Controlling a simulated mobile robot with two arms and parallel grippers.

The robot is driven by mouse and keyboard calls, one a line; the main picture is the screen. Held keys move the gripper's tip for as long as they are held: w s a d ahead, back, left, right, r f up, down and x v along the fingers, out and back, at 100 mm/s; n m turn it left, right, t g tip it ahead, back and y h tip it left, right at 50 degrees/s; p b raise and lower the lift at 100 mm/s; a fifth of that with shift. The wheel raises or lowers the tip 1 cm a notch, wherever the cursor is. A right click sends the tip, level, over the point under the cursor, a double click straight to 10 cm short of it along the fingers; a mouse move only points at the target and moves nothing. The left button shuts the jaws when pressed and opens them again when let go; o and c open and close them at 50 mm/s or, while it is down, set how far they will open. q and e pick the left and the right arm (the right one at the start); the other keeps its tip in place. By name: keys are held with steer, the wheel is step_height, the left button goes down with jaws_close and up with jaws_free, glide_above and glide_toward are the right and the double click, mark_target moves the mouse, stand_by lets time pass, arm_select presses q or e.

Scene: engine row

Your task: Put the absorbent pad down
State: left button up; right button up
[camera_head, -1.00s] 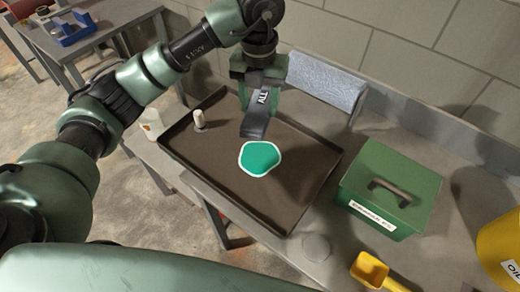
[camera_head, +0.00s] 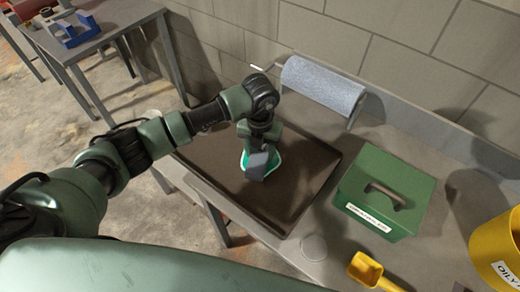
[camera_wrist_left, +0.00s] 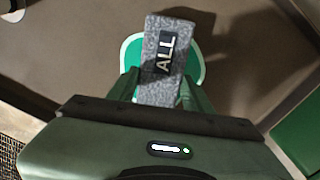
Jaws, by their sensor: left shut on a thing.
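The absorbent pad (camera_head: 256,169) is a grey slab with a dark label reading "ALL". It is in my left gripper (camera_head: 260,150), which is shut on it. In the left wrist view the pad (camera_wrist_left: 158,82) stands out from between the fingers (camera_wrist_left: 160,98). A green spill patch with a white rim (camera_wrist_left: 194,68) lies behind and under the pad, on the dark tray (camera_head: 300,180). The pad covers much of the patch. I cannot tell whether the pad touches it. My right gripper is not in view.
A green box (camera_head: 385,195) with a handle stands right of the tray. A yellow scoop (camera_head: 367,270) and a yellow bin (camera_head: 500,250) are at the lower right. A grey-blue roll (camera_head: 322,88) hangs at the back wall. The tray's right part is clear.

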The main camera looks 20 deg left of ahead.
mark_target(260, 155)
arm_select(q)
steer(key=shift+f, duration=0.2)
steer(key=o, duration=1.3)
steer(key=shift+o, duration=0.2)
steer(key=shift+r, duration=0.15)
steer(key=shift+r, duration=0.2)
step_height(260, 155, up, 12)
steer(key=b, duration=0.3)
steer(key=shift+f, duration=0.15)
